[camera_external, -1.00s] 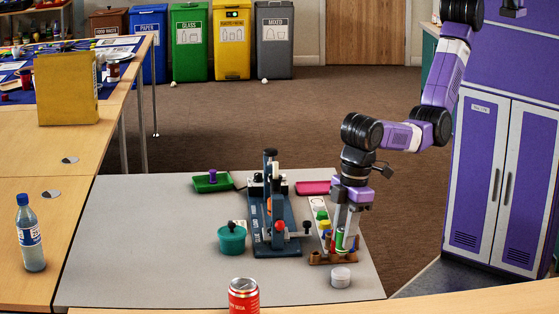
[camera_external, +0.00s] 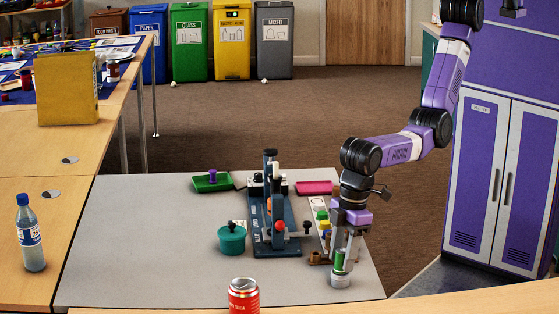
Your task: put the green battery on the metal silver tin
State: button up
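The green battery (camera_external: 339,261) is upright between the fingers of my gripper (camera_external: 344,264), near the front right of the grey table. The metal silver tin (camera_external: 340,282) stands directly below it on the table. The battery's lower end is at the tin's top; I cannot tell whether they touch. The fingers partly hide the battery.
A red can (camera_external: 243,297) stands at the front. The left part of the grey table is clear.

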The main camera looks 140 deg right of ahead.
jog(key=shift+r, duration=0.1)
notch_tip(320, 180, up, 12)
jog(key=s, duration=0.1)
jog(key=shift+s+a, duration=0.35)
dwell(0.7)
jog(key=w+r+n+t, duration=0.1)
jog(key=w+r+t, duration=0.45)
jog(key=w, duration=0.35)
jog(key=s+d+n+t, duration=0.1)
jog(key=s+t, duration=0.3)
jog(key=s, duration=2.2)
jog(key=s+d+n+t, duration=0.1)
jog(key=s+n+t, duration=0.1)
jog(key=s, duration=2.5)
jog(key=shift+s+d+f+t+y, duration=0.25)
jog(key=shift+f+t+y, duration=0.15)
jog(key=shift+t, duration=0.45)
